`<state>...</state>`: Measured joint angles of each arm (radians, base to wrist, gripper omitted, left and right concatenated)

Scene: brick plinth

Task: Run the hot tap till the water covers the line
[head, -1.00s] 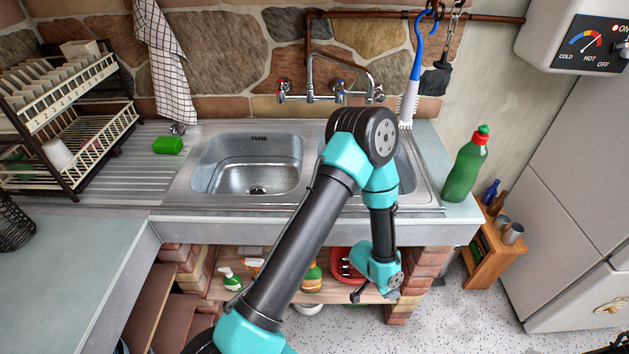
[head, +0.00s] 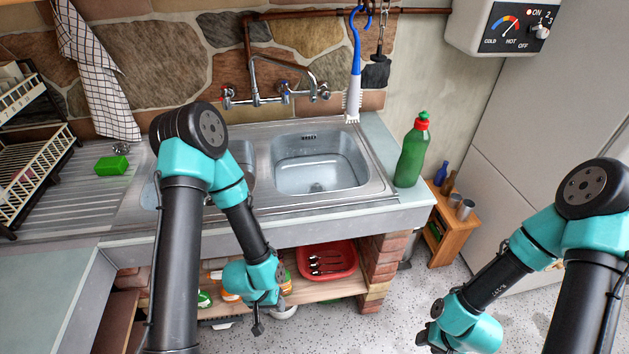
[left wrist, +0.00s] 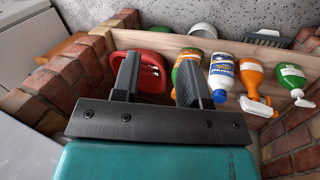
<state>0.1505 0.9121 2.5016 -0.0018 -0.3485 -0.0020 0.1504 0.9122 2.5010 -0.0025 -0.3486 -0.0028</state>
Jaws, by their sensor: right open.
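The wall tap (head: 253,78) has a curved spout (head: 323,92) reaching right, a red-marked handle (head: 228,96) on the left and a blue-marked one (head: 284,88) on the right. No water stream shows from it. The left basin (head: 247,152) is mostly behind my left arm. My left gripper (head: 257,326) is low in front of the under-sink shelf, well below the tap; its fingers stand apart and empty in the left wrist view (left wrist: 158,72). My right gripper (head: 428,338) is open over the floor, lower right.
A water heater (head: 508,30) with a dial hangs upper right. A blue-handled brush (head: 354,80) hangs beside the tap. A green bottle (head: 411,155) stands on the right counter edge. A green sponge (head: 112,165) lies on the drainboard. A red tray (head: 327,262) is on the shelf.

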